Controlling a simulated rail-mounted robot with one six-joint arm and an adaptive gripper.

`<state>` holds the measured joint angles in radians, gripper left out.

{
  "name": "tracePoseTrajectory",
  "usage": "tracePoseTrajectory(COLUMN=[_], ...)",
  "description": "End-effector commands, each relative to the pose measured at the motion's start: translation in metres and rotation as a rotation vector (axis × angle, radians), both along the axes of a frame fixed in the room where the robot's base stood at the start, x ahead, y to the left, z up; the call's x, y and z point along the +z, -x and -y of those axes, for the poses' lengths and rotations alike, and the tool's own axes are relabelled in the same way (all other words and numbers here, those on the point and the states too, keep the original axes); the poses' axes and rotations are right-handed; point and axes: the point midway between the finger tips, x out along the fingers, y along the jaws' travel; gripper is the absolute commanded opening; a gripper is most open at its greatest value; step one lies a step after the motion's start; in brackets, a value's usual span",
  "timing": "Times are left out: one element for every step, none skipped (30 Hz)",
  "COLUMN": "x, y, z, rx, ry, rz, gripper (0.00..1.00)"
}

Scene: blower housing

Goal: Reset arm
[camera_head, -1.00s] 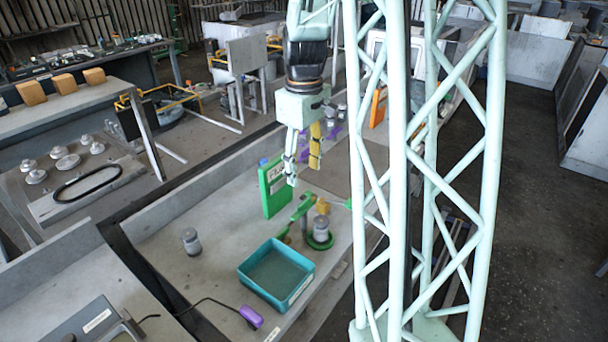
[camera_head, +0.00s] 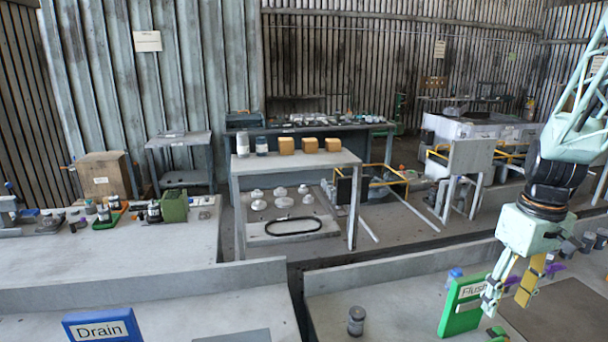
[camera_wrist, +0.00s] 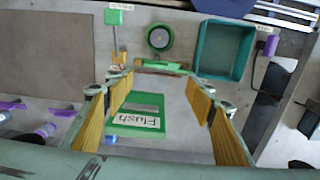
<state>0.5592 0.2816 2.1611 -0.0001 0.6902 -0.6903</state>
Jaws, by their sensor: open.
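My gripper (camera_head: 508,297) hangs at the right of the head view with its fingers pointing down. It is open and empty, with yellow pads on its fingers. In the wrist view my gripper (camera_wrist: 160,105) shows its fingers spread wide apart. Between them, farther down, stands the green "Flush" sign (camera_wrist: 136,124). In the head view the green Flush sign (camera_head: 462,308) is just left of the fingers. The wrist view shows nothing held between the pads.
A teal tray (camera_wrist: 222,50), a green round holder (camera_wrist: 160,38) and a purple item (camera_wrist: 271,45) lie on the bench. A small grey jar (camera_head: 356,321) stands left of the Flush sign. A blue Drain sign (camera_head: 103,325) is at the lower left. A table with orange blocks (camera_head: 310,145) stands behind.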

Motion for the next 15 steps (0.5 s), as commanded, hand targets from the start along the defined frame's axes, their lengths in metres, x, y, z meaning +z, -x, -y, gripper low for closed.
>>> tracePoseTrajectory(x=[0.005, 0.009, 0.013, 0.017, 0.021, 0.026, 0.029, 0.034, 0.039, 0.043, 0.047, 0.052, 0.056, 0.06, 0.064], y=[0.0, 0.0, 0.001, 0.002, 0.003, 0.004, 0.005, 0.006, 0.007, 0.008, 0.009, 0.011, 0.012, 0.014, 0.016], z=[-0.005, -0.008, -0.013, -0.017, -0.021, -0.027, -0.032, -0.036, -0.042, -0.046, -0.051, -0.057, -0.061, -0.066, -0.072], rx=[0.001, 0.0, -0.001, -0.002, -0.004, -0.005, -0.006, -0.008, -0.011, -0.012, -0.012, -0.015, -0.017, -0.018, -0.02], ry=[0.003, 0.004, 0.007, 0.008, 0.01, 0.011, 0.013, 0.015, 0.018, 0.019, 0.021, 0.022, 0.024, 0.025, 0.026], rz=[0.004, 0.008, 0.011, 0.014, 0.016, 0.022, 0.024, 0.028, 0.034, 0.037, 0.041, 0.045, 0.049, 0.053, 0.057], gripper=[0.5, 0.5, 0.5, 0.5, 0.5, 0.5, 0.5, 0.5, 0.5, 0.5, 0.5, 0.5, 0.5, 0.5, 0.5])
